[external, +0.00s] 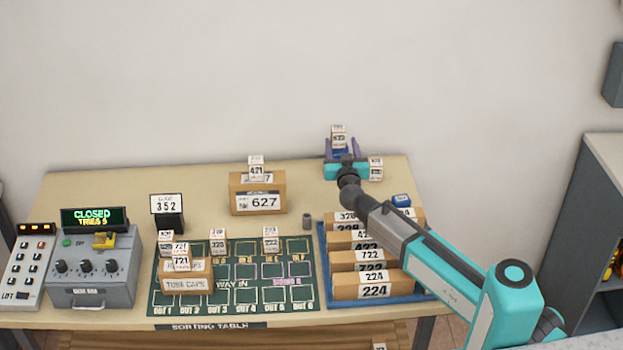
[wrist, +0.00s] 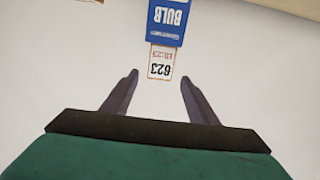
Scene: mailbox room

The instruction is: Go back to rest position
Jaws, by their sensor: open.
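My gripper (external: 342,145) is at the back of the sorting table, with its teal palm and dark fingers raised near the wall. In the wrist view my gripper (wrist: 159,78) has its two fingers spread apart, with nothing clamped between them. A small white block labelled 623 (wrist: 161,63) shows beyond the fingertips, against a blue box marked BULB (wrist: 167,20). In the external view a small labelled block (external: 338,130) shows at the fingers, and another labelled block (external: 376,168) is just right of the palm. The palm and fingers partly hide what is behind them.
A blue tray (external: 322,262) of cartons lies under my arm. A carton marked 627 (external: 258,201) stands left of the gripper. A green sorting mat (external: 235,294) bears small blocks and a carton (external: 184,277). A grey control box (external: 95,267) stands at left, a grey cabinet (external: 605,180) at right.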

